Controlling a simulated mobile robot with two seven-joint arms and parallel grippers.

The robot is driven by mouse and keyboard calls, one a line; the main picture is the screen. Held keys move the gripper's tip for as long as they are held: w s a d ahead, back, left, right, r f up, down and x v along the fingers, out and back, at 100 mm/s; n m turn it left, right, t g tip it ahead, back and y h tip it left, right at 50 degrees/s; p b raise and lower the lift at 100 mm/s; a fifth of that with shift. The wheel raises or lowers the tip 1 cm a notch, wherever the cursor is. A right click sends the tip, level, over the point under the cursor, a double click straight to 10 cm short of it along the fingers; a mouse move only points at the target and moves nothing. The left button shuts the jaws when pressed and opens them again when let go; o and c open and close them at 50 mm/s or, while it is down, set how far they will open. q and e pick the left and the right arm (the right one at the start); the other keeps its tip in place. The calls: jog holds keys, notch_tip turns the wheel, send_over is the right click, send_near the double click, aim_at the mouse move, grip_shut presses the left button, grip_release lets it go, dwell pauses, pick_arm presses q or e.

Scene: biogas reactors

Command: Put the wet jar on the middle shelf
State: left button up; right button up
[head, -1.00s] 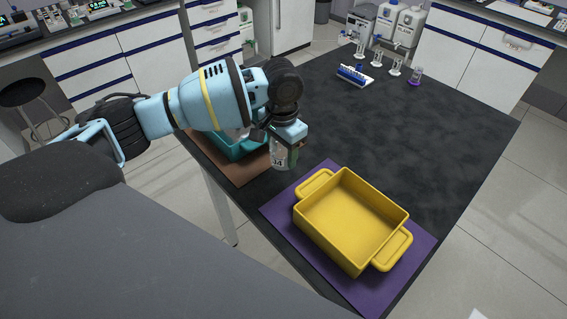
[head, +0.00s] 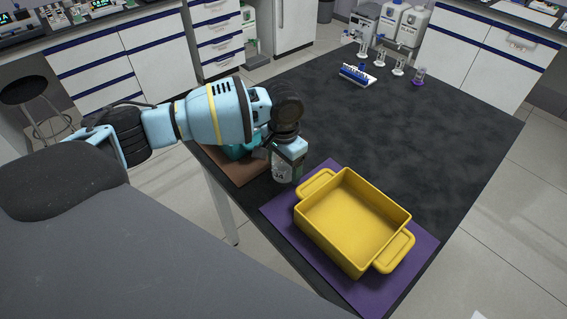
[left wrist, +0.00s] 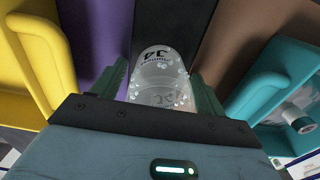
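The wet jar (head: 281,172) is clear, carries dark digits and has droplets on it; it also shows in the left wrist view (left wrist: 161,80). My left gripper (head: 285,160) is shut on the jar, with one green finger on each side of it in the left wrist view (left wrist: 163,95). The jar hangs over the near left table edge, between the teal tray and the yellow tray; I cannot tell whether it touches the table. The middle shelf is not seen in either view. My right gripper is not in view.
A yellow tray (head: 345,263) stands on a purple mat (head: 425,245). A teal tray (left wrist: 250,92) on a brown mat (left wrist: 232,50) holds a clear item. A blue rack (head: 357,74) and small glassware (head: 398,66) stand at the far end. The table's middle is clear.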

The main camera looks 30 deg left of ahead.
pick_arm(q)
jog(key=shift+r, duration=0.15)
notch_tip(320, 180, up, 12)
jog(key=p, duration=0.1)
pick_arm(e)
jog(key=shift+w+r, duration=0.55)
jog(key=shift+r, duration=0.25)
